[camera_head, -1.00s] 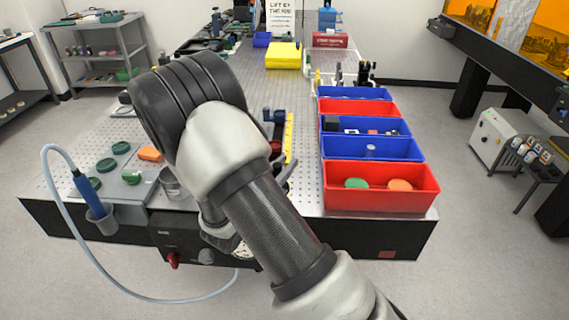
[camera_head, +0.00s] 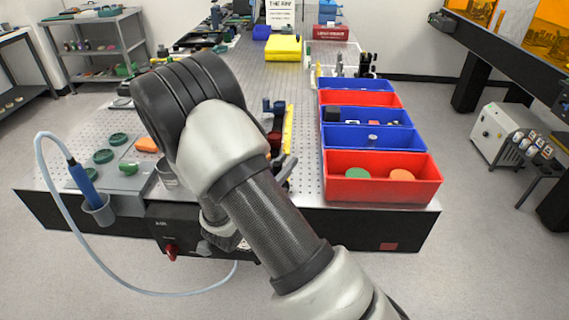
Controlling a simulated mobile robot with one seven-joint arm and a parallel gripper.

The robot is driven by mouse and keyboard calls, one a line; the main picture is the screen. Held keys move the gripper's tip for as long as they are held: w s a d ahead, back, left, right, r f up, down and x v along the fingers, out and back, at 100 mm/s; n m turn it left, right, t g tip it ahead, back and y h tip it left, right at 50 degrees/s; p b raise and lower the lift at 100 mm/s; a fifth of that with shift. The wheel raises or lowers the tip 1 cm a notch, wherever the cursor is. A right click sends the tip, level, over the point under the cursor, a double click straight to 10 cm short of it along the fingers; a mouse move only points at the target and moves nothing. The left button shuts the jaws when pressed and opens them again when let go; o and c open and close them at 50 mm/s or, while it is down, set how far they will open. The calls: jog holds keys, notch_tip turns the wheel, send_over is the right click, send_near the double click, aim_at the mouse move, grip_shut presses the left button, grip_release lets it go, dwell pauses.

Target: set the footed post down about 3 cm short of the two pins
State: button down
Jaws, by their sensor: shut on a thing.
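My arm crosses the middle of the head view, and its large joint and forearm hide the bench behind them. I cannot make out my gripper or its fingertips; they are hidden behind the arm. The footed post and the two pins cannot be made out either. Just right of the arm, a dark blue upright part (camera_head: 267,105) and a dark red part (camera_head: 274,141) show on the perforated bench (camera_head: 308,170), beside a yellow strip (camera_head: 288,128). A small dark grey shape (camera_head: 288,168) shows below them at the arm's edge; I cannot tell what it is.
A row of red and blue bins stands right of the arm, with a red bin (camera_head: 381,187) at the front edge. At left are green discs (camera_head: 119,139), an orange piece (camera_head: 146,145) and a blue-handled tool in a cup (camera_head: 97,206). A yellow block (camera_head: 283,48) stands far back.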

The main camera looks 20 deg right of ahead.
jog(key=shift+f, duration=0.35)
jog(key=c, duration=1.5)
grip_release()
jog(key=v, duration=1.7)
jog(key=shift+s+a+r, duration=0.15)
